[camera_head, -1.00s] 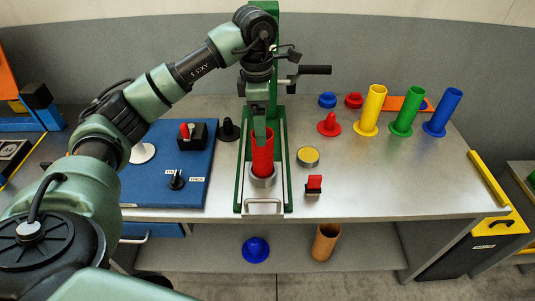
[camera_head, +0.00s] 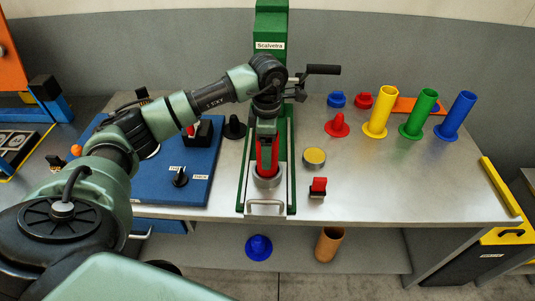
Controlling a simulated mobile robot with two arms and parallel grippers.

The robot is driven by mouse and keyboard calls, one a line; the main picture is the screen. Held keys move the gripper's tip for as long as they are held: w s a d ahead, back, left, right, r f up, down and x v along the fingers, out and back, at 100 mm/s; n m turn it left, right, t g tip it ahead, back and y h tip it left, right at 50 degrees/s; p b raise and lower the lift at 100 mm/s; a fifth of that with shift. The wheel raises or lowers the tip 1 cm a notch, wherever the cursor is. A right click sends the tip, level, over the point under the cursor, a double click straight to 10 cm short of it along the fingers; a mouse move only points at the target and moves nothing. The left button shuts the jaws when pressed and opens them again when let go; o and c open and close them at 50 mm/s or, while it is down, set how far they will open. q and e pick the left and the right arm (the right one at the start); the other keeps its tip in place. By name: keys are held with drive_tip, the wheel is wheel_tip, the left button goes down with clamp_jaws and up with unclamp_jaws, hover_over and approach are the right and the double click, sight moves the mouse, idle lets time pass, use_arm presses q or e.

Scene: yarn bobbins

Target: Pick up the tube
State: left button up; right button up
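A red tube (camera_head: 267,171) stands upright in a round metal cup (camera_head: 267,181) at the base of the green press stand. My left gripper (camera_head: 267,158) points down at the tube, with a finger in front of its upper part and red showing on both sides. The far finger is hidden, so I cannot tell whether it grips. Yellow (camera_head: 380,112), green (camera_head: 419,113) and blue (camera_head: 456,115) tubes stand on flanged bases at the right. A brown-orange tube (camera_head: 328,245) stands on the lower shelf. My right gripper is not in view.
The green press (camera_head: 271,40) with a black handle (camera_head: 322,69) rises behind my gripper. A blue board (camera_head: 183,165) with controls lies to the left. A yellow-topped disc (camera_head: 315,157) and red switch (camera_head: 318,187) sit to the right. The right front tabletop is clear.

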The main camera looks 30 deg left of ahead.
use_arm(q)
drive_tip(key=c, duration=1.5)
drive_tip(key=shift+o, duration=0.2)
drive_tip(key=shift+r, duration=0.1)
wheel_tip(320, 180, up, 20)
drive_tip(key=b, duration=0.1)
